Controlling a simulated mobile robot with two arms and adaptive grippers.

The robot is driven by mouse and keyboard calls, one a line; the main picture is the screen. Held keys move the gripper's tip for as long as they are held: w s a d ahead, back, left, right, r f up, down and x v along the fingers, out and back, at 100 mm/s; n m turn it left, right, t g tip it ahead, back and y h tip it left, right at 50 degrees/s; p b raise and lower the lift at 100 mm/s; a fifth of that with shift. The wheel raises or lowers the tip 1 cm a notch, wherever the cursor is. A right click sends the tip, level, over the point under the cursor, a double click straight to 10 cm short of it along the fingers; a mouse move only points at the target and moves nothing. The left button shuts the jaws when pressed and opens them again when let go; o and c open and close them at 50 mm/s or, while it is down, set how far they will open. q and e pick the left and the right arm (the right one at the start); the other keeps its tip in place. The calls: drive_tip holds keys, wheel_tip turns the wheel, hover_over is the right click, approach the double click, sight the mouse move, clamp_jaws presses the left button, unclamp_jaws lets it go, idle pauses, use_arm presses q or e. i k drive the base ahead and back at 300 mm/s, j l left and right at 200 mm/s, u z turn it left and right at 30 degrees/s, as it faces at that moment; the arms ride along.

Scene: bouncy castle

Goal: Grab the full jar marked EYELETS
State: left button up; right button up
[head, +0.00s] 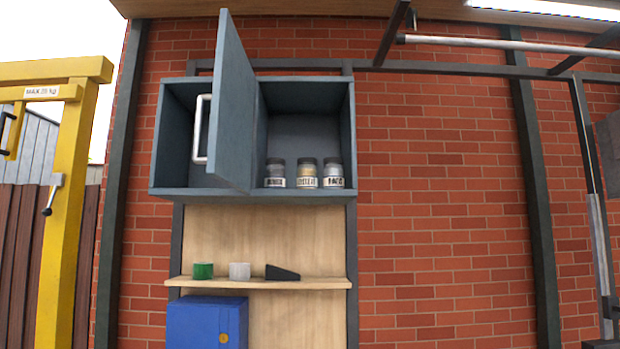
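Three lidded glass jars stand side by side at the front of the right compartment of a grey-blue wall cabinet (252,195). The left jar (275,170) looks greyish. The middle jar (307,170) has yellowish contents, and its label looks most like EYELETS, though the print is too small to be sure. The right jar (333,170) looks grey, with a short label I cannot read surely. How full each jar is cannot be told clearly. Neither of my grippers is in view.
The cabinet door (232,105) stands open, jutting out left of the jars, with a white handle (201,130). Below, a wooden shelf (320,284) holds a green block (203,271), a pale cylinder (239,271) and a black wedge (282,273). A blue box (192,322) is beneath.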

sight(307, 176)
drive_tip(key=i+l, duration=0.25)
drive_tip(key=l, duration=0.15)
drive_tip(key=i+l, duration=0.5)
drive_tip(key=l, duration=0.25)
